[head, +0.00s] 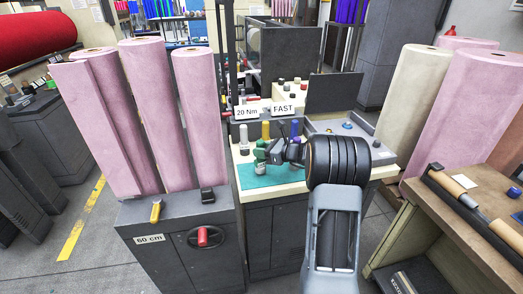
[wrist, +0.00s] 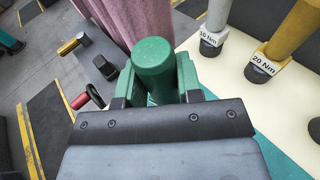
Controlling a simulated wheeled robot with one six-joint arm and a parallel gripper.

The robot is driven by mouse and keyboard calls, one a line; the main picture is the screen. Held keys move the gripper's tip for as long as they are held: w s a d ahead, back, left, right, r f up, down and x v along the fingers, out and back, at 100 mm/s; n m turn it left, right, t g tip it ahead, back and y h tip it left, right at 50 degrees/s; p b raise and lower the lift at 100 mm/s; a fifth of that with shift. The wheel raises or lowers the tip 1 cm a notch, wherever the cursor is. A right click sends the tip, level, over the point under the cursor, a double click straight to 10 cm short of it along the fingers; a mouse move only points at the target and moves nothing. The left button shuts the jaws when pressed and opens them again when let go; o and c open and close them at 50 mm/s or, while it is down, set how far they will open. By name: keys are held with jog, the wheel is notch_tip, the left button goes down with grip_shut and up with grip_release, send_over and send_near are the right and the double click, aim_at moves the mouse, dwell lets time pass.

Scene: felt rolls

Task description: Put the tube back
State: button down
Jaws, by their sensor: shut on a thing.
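My gripper (head: 270,152) is shut on a green tube (head: 261,152), above the teal mat (head: 268,178) on the cream worktop. In the wrist view my gripper (wrist: 155,88) has one finger on each side of the green tube (wrist: 153,58), whose round end faces the camera. The tube's lower part is hidden by the fingers. A grey tube (head: 243,138), a yellow tube (head: 265,130) and a blue tube (head: 294,128) stand behind it. The wrist view shows a grey tube (wrist: 214,18) labelled 10 Nm and a yellow tube (wrist: 292,32) labelled 20 Nm.
Pink felt rolls (head: 200,110) stand upright on a dark cabinet (head: 185,250) at left, with a red-handled wheel (head: 203,237) on its front. A cream roll (head: 410,95) and a large pink roll (head: 470,100) stand at right. A brown workbench (head: 475,225) is at the lower right.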

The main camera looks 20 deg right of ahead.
jog(key=shift+f, duration=0.45)
jog(key=c, duration=0.7)
grip_release()
jog(key=b+v, duration=0.1)
jog(key=v, duration=1.3)
jog(key=shift+w+r, duration=0.1)
jog(key=shift+r, duration=0.05)
